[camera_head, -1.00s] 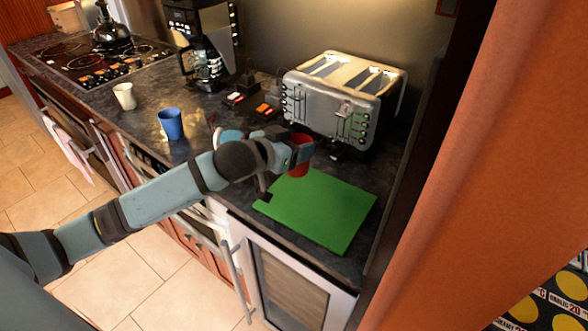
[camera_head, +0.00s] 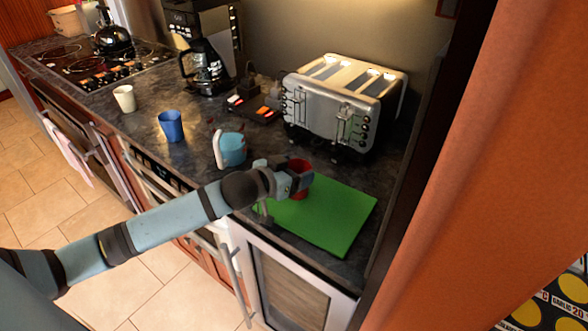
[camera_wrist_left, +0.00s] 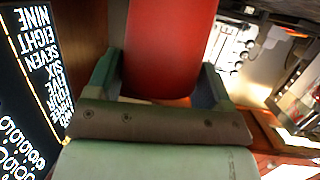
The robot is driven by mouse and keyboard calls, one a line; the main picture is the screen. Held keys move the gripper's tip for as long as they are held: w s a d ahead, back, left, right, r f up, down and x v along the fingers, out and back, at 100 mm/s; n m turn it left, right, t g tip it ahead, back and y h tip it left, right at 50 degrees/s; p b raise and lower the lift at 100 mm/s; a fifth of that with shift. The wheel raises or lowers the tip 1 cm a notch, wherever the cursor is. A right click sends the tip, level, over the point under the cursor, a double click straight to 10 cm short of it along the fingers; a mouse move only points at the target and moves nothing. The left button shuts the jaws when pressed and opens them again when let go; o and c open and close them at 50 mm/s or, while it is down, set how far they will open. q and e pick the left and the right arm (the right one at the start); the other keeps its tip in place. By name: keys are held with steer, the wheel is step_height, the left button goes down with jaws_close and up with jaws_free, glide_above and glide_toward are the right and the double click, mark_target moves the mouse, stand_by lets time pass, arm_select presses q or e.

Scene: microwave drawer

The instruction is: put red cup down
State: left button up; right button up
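The red cup (camera_head: 301,168) is at the end of my left arm in the head view, over the back left corner of the green board (camera_head: 330,215). My left gripper (camera_head: 290,181) is shut on it; the cup's lower part is partly hidden by the gripper. In the left wrist view the red cup (camera_wrist_left: 170,45) fills the space between the two fingers of my left gripper (camera_wrist_left: 160,78). I cannot tell whether the cup's base touches the board. My right gripper is not in view.
A silver toaster (camera_head: 345,100) stands behind the board. A coffee maker (camera_head: 205,50) is at the back. The board's front and right are clear.

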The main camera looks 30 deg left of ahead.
arm_select(q)
steer(key=shift+o, duration=1.2)
steer(key=shift+r, duration=0.1)
steer(key=shift+r, duration=0.1)
steer(key=v, duration=1.2)
